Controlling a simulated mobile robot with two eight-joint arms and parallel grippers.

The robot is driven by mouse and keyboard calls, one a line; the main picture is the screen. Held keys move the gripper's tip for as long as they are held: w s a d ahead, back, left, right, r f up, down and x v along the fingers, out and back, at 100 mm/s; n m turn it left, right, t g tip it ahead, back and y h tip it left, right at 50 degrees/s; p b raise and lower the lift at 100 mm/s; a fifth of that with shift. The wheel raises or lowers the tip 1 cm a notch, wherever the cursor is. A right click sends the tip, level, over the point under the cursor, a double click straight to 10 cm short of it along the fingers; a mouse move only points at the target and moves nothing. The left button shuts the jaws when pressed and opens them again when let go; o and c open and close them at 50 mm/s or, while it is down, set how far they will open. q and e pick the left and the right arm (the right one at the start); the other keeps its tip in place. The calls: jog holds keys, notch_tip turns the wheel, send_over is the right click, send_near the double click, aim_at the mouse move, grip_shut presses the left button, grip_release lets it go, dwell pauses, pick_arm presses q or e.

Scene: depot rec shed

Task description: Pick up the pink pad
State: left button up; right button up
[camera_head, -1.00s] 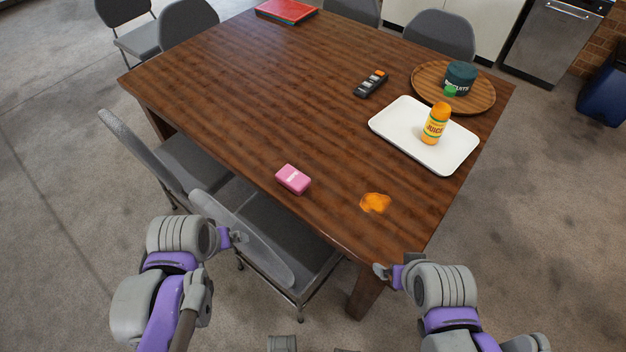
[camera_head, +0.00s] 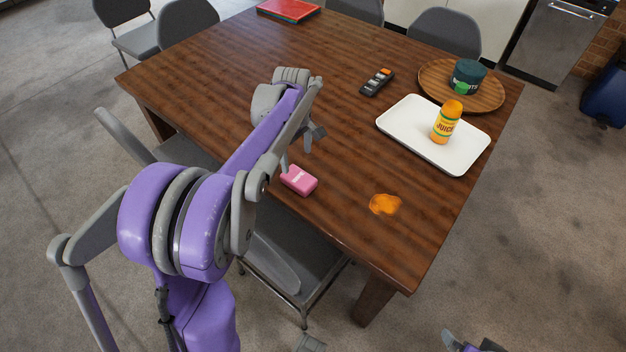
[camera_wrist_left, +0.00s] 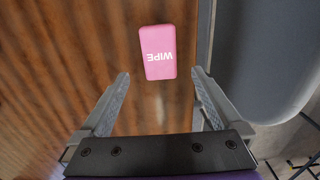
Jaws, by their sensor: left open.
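The pink pad (camera_head: 299,180) lies flat on the wooden table (camera_head: 240,75), close to its near left edge. In the left wrist view the pad (camera_wrist_left: 158,52) shows the word WIPE and lies just beyond and between the fingertips. My left gripper (camera_head: 298,150) is over the table just behind the pad in the head view. In the left wrist view the left gripper (camera_wrist_left: 160,85) is open and empty, its fingers apart. Part of my right arm (camera_head: 470,342) shows at the bottom right; its fingers cannot be made out clearly.
An orange spill (camera_head: 385,204) lies right of the pad. A white tray (camera_head: 405,130) holds a juice bottle (camera_head: 446,122). A round wooden tray (camera_head: 490,98) holds a green tin (camera_head: 467,77). A grey chair (camera_head: 275,235) stands against the table's near edge.

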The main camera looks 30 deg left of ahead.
pick_arm(q)
send_over(298, 177)
notch_tip(298, 177, down, 5)
jog(key=shift+s+r, duration=0.1)
jog(key=shift+r, duration=0.05)
jog(key=shift+f+b, duration=0.3)
jog(key=shift+f, duration=2.45)
jog(key=c, duration=1.2)
notch_tip(298, 177, up, 10)
jog(key=shift+r+p, duration=0.1)
jog(key=shift+p, duration=0.25)
jog(key=shift+c, duration=0.2)
jog(key=o, duration=0.8)
jog(key=c, duration=0.6)
jog(key=shift+d, duration=0.1)
jog(key=shift+c, duration=0.2)
